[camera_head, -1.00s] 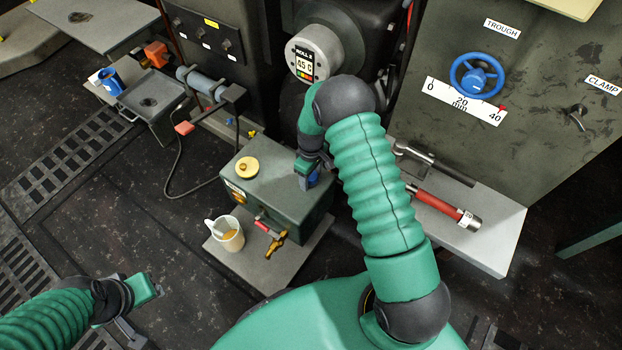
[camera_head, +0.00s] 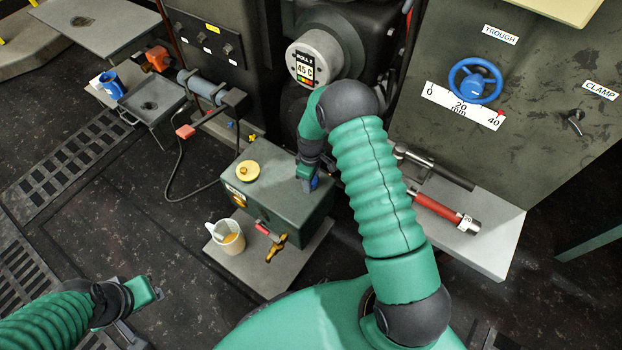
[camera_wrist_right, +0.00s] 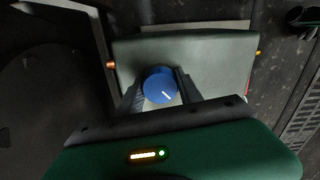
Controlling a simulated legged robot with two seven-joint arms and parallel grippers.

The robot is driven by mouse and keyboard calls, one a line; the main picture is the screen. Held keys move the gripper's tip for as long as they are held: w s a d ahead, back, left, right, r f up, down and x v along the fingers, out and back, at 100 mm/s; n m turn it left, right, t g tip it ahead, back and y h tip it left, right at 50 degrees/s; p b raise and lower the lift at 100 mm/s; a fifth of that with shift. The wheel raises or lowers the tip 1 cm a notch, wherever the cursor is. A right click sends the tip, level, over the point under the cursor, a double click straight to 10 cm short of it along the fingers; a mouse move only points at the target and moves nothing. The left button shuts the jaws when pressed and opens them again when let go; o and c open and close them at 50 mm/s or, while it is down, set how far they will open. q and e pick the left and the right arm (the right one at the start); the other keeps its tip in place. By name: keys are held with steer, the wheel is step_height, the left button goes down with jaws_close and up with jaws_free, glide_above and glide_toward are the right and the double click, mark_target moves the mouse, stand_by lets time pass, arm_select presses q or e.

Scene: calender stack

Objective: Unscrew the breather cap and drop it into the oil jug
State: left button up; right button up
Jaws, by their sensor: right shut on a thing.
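The breather cap (camera_wrist_right: 160,85) is blue and round with a white mark. In the right wrist view it sits between the two fingers of my right gripper (camera_wrist_right: 160,92), which is shut on it. In the head view my right gripper (camera_head: 308,184) is over the right part of the green tank's top (camera_head: 285,177), and a little blue shows there. I cannot tell whether the cap is still on its neck. The oil jug (camera_head: 228,236), pale with amber oil in it, stands on the plate in front of the tank. My left gripper (camera_head: 148,296) is at the lower left, away from these; its fingers are unclear.
A yellow cap (camera_head: 248,171) is on the tank's top left. A brass tap (camera_head: 277,247) with a red handle sticks out near the jug. A red cylinder tool (camera_head: 445,212) lies on the grey ledge at right.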

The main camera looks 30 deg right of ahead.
steer(key=shift+n, duration=0.3)
steer(key=shift+r+n+p, duration=0.1)
steer(key=shift+n+p, duration=0.3)
steer(key=shift+n, duration=0.7)
steer(key=shift+n+p, duration=0.5)
steer(key=shift+n, duration=0.6)
